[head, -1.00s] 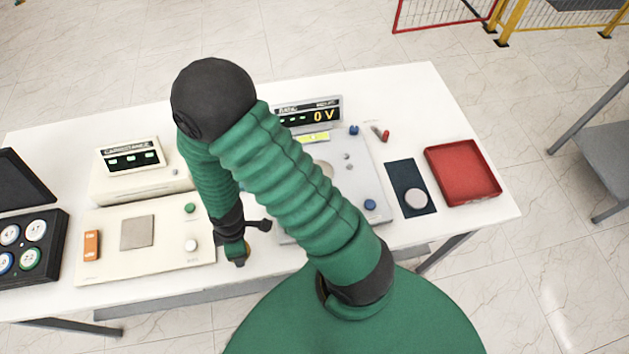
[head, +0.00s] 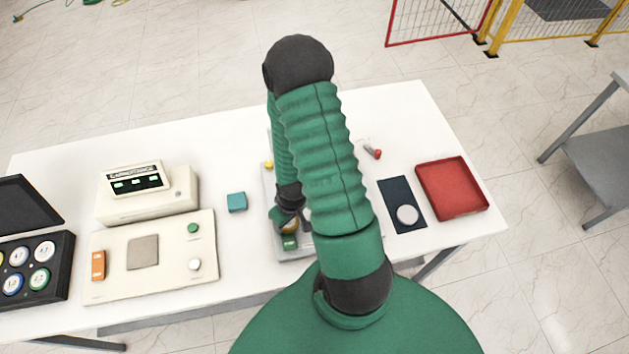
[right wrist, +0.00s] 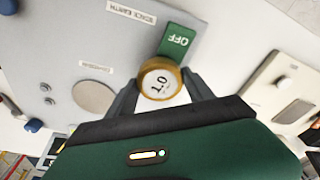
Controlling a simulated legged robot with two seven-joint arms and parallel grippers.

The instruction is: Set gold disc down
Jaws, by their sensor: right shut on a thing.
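The gold disc (right wrist: 159,80) has a white face marked 1.0. It shows in the right wrist view between the two fingers of my right gripper (right wrist: 160,92), which is shut on it. In the head view my right gripper (head: 289,217) is at the near left part of the grey panel, largely hidden by my own arm. The disc appears beside the green OFF label (right wrist: 177,41) of the panel. I cannot tell whether it touches the panel. My left gripper is not in view.
The grey panel (right wrist: 60,45) has a round pad (right wrist: 93,97). A cream tester (head: 150,262), a teal block (head: 237,202), a dark mat with a pale disc (head: 407,214) and a red tray (head: 452,188) are on the table. A black case (head: 38,268) holds several discs.

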